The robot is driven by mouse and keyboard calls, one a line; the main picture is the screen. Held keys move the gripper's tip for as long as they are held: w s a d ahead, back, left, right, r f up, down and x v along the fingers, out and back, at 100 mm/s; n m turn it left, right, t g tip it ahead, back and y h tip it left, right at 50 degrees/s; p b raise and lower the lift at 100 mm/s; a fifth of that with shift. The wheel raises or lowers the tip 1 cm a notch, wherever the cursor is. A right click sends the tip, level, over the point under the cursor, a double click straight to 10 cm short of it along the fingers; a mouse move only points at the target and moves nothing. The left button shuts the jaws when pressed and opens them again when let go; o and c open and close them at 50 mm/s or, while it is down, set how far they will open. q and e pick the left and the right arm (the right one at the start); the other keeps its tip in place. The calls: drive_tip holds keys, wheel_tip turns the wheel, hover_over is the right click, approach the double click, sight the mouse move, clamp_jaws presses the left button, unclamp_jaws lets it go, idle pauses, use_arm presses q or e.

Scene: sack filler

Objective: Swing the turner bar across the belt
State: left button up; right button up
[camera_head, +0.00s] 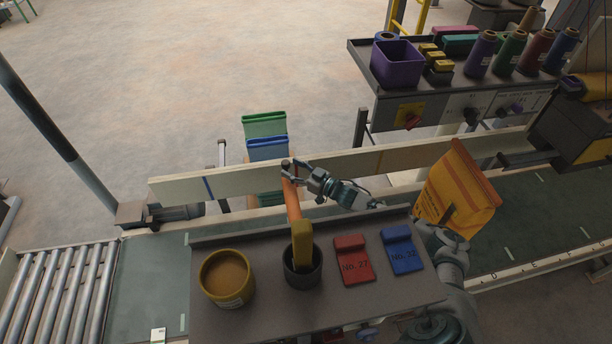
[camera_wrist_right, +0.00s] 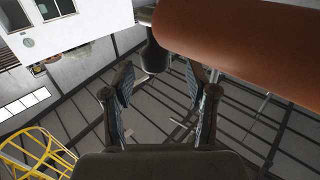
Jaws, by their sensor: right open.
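The turner bar, which I take to be the orange bar with a dark end (camera_head: 292,200), reaches from behind the near shelf toward the pale rail along the far side of the green belt (camera_head: 150,262). It fills the upper right of the right wrist view (camera_wrist_right: 245,45) as an orange-brown cylinder. My right gripper (camera_head: 290,175) is at the bar's dark end. In the right wrist view its fingers (camera_wrist_right: 160,92) are spread with nothing between them, and the bar lies beyond them. Whether they touch the bar cannot be told. My left gripper is not in view.
The near shelf (camera_head: 270,324) holds a mustard tub (camera_head: 227,278), a dark cup (camera_head: 303,275) with a yellow handle, and red (camera_head: 354,260) and blue (camera_head: 402,250) blocks. A yellow sack (camera_head: 458,190) stands on the belt at right. Rollers (camera_head: 60,300) lie at left.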

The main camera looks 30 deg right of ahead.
drive_tip(key=v, duration=0.7)
drive_tip(key=shift+s+a, duration=0.2)
drive_tip(key=shift+s, duration=0.35)
drive_tip(key=shift+r, duration=0.2)
drive_tip(key=shift+d+f, duration=0.15)
drive_tip(key=shift+d, duration=0.15)
